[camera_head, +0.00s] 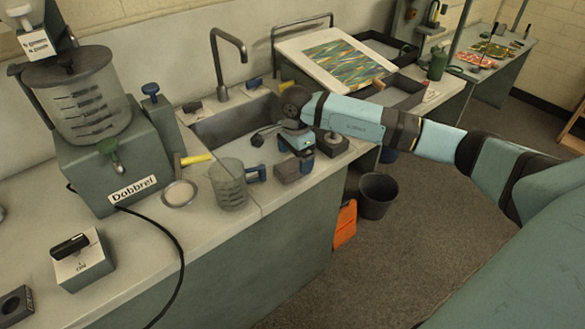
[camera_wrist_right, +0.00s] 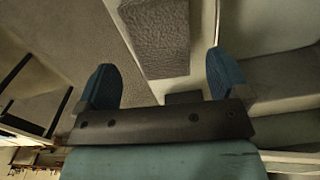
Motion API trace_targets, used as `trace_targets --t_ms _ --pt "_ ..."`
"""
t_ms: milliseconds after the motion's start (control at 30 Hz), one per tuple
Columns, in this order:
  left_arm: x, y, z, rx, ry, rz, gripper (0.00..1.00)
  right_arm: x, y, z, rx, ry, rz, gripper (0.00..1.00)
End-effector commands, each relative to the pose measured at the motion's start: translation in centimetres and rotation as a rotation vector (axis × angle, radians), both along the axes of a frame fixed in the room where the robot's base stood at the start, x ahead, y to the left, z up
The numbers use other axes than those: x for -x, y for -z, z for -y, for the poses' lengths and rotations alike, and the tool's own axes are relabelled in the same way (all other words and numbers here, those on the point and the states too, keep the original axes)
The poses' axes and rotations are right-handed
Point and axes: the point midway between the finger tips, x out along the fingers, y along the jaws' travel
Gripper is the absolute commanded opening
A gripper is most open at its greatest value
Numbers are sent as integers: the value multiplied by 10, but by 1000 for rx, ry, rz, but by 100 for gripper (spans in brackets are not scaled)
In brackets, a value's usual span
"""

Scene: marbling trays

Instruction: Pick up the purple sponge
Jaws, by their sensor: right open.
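A dark greyish block (camera_head: 287,173), with little purple in its colour, lies on the counter's front edge by the sink. It looks like the sponge. In the right wrist view a rough-textured grey-brown block (camera_wrist_right: 155,35), which I take to be the same sponge, lies ahead between the fingers, apart from them. My right gripper (camera_head: 299,155) is open, pointing down just above and behind the block in the head view. Its two blue fingers also show in the right wrist view (camera_wrist_right: 163,72), with nothing between the pads. My left gripper is not in view.
The sink (camera_head: 235,127) lies behind. A black bucket (camera_head: 377,195) stands on the floor.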

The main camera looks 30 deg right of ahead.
Motion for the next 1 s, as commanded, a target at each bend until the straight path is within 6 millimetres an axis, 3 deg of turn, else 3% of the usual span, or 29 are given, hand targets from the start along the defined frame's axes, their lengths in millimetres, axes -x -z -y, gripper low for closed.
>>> trace_targets --t_ms 233,467,500,667,1000 --pt "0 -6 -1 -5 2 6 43 -2 36 -8 0 1 -3 94" --pt "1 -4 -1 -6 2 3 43 -2 41 -8 1 0 0 94" --pt "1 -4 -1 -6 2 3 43 -2 41 -8 1 0 0 91" --pt "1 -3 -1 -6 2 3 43 -2 41 -8 1 0 -1 55" --pt "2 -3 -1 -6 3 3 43 -2 40 -7 1 1 0 54"
